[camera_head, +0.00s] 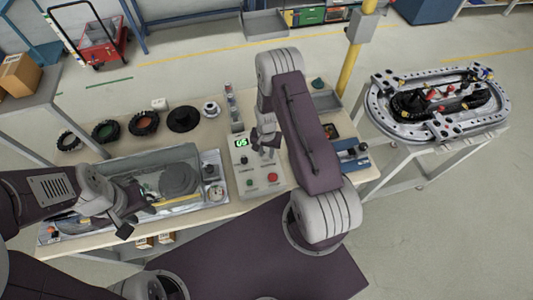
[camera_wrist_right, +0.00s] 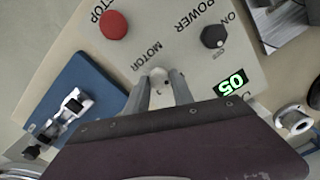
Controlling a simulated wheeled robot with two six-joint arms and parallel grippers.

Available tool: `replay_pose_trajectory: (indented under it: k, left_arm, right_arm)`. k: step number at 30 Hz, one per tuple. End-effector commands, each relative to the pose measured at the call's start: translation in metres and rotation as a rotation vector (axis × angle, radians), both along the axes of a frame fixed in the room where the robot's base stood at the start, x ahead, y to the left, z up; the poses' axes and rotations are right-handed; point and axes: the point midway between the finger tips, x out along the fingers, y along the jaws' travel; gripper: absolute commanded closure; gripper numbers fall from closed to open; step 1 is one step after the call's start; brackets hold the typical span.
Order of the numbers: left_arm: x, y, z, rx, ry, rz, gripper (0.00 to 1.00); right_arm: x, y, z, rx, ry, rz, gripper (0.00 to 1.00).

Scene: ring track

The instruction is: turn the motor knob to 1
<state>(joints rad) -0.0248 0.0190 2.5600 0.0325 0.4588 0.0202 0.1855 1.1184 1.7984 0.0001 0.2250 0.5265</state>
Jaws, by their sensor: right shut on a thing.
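In the right wrist view, the motor knob (camera_wrist_right: 159,75) is a small pale round piece beside the MOTOR label (camera_wrist_right: 147,56). My right gripper (camera_wrist_right: 162,82) is shut on it, with a finger on each side. Most of the knob is hidden, and I cannot read its setting. In the head view, my right gripper (camera_head: 267,146) is over the panel. My left gripper (camera_head: 129,210) is open and empty near the clear-covered tray.
Several rings (camera_head: 144,123) lie on the table (camera_head: 222,124). A ring track (camera_head: 438,132) stands to the right.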

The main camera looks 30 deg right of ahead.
Motion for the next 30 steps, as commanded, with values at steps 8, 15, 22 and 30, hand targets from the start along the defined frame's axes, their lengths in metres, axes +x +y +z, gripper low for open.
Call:
replay_pose_trajectory:
  k: [8, 15, 22, 30]
  left_arm:
    - [0.0000, 0.0000, -0.0074, 0.000, 0.000, 0.000, 0.64]
    - [0.0000, 0.0000, -0.0089, 0.000, 0.000, 0.000, 0.64]
    - [0.0000, 0.0000, -0.0089, 0.000, 0.000, 0.000, 0.64]
    - [0.0000, 0.0000, -0.0088, 0.000, 0.000, 0.000, 0.64]
  right_arm:
    - [0.0001, 0.0002, -0.0003, 0.000, 0.000, 0.128, 1.00]
    - [0.0003, 0.0001, 0.0005, -0.001, -0.001, 0.173, 1.00]
    - [0.0005, 0.0001, 0.0009, -0.001, -0.001, 0.181, 1.00]
    - [0.0006, 0.0000, 0.0009, -0.001, -0.001, 0.180, 0.49]
